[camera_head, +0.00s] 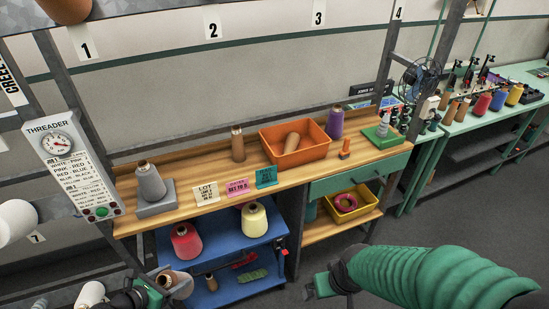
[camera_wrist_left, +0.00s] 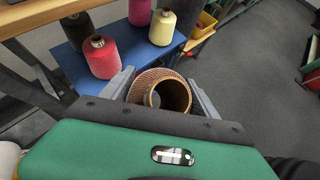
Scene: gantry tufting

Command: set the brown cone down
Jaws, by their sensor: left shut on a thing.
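The brown cone (camera_wrist_left: 180,92) is between the two grey fingers of my left gripper (camera_wrist_left: 160,86), its hollow end facing the wrist camera. In the head view the same cone (camera_head: 177,283) shows at the lower left, in front of the blue cart and held off any surface. My left gripper (camera_head: 160,285) is shut on it and partly cut off by the frame's lower edge. My right gripper (camera_head: 318,287) is at the bottom, in front of the bench; its jaw gap is not clear.
The wooden bench (camera_head: 210,205) holds a grey cone (camera_head: 149,182), a brown cone (camera_head: 237,144), an orange bin (camera_head: 297,153) and a purple cone (camera_head: 335,123). The blue cart (camera_head: 222,240) carries a red cone (camera_head: 186,241) and a cream cone (camera_head: 255,220). A yellow bin (camera_head: 352,212) sits below the bench.

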